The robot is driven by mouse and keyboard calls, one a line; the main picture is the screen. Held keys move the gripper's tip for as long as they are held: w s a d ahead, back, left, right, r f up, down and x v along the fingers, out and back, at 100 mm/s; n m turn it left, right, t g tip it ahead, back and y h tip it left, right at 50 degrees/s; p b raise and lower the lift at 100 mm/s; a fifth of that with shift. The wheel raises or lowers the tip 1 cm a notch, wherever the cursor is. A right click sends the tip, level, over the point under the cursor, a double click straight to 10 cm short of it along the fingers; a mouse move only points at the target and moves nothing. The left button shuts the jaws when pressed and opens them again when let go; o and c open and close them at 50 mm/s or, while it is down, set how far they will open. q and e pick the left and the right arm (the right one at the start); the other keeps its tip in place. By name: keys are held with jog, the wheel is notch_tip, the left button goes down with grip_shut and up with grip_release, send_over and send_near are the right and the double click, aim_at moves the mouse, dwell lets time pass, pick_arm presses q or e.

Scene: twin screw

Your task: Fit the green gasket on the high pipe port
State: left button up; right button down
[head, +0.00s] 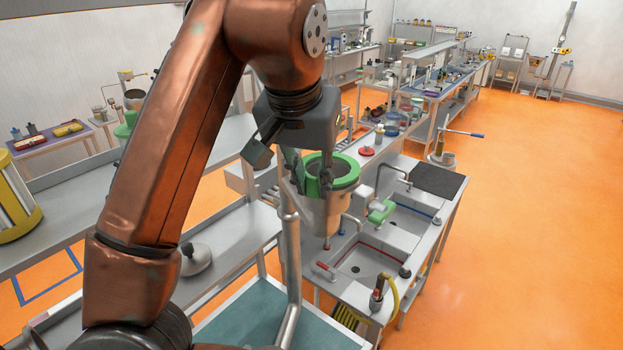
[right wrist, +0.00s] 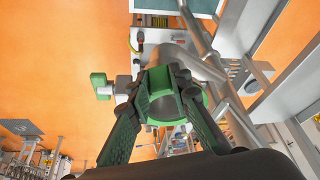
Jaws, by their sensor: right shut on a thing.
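The green gasket (head: 346,172) is a thick ring at the mouth of the high pipe port (head: 322,214), a pale cup-shaped end on a grey upright pipe (head: 290,255). My right gripper (head: 306,172) reaches down from above and is shut on the near-left side of the gasket. In the right wrist view both fingers pinch the gasket (right wrist: 162,92), and the grey pipe (right wrist: 165,54) shows behind it. The gasket looks close to or touching the port rim; I cannot tell whether it is fully seated. My left gripper is not in view.
A sink bench (head: 362,262) with a green-bodied fitting (head: 381,211) stands right of the pipe. A grey shelf (head: 225,255) is on the left and a teal-topped surface (head: 245,322) below. Orange floor is open at the right.

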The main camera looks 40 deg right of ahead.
jog(key=shift+f, duration=0.25)
dwell(0.5)
jog(key=c, duration=1.7)
grip_release()
jog(key=shift+s+r, duration=0.1)
jog(key=v, duration=1.1)
jog(key=shift+a+r, duration=0.1)
jog(key=shift+r, duration=0.3)
